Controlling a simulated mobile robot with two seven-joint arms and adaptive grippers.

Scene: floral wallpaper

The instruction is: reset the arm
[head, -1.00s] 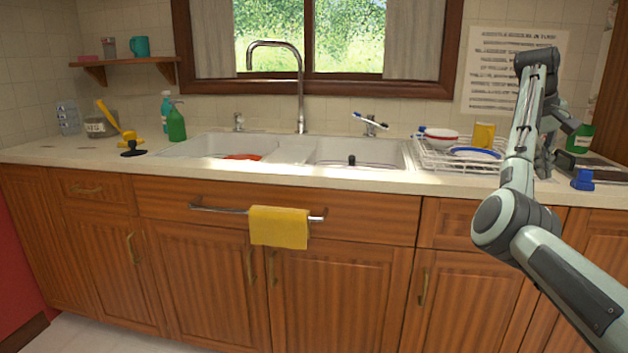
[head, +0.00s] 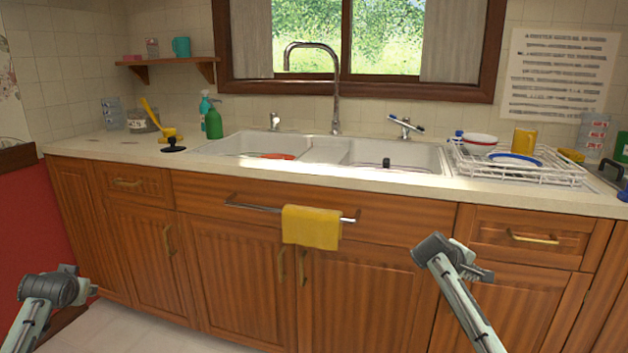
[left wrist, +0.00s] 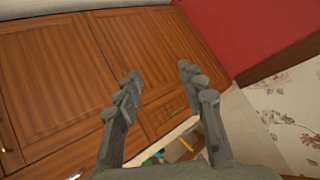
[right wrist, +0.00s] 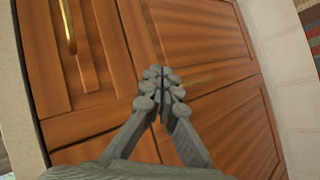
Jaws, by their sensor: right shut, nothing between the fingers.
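My left gripper (left wrist: 160,80) is open and empty in the left wrist view, its fingers well apart in front of the wooden cabinet doors. In the head view the left arm (head: 50,290) is low at the left, with the gripper partly hidden behind its wrist. My right gripper (right wrist: 161,82) is shut, fingertips together with nothing between them, in front of the cabinet fronts. In the head view the right arm (head: 455,275) is low, right of centre, below the counter's edge.
Wooden cabinets (head: 225,265) stand ahead under the pale counter (head: 90,147). A yellow towel (head: 311,227) hangs on a rail. The double sink (head: 318,152) and dish rack (head: 520,173) are above. Between the two arms, the space before the cabinets is clear.

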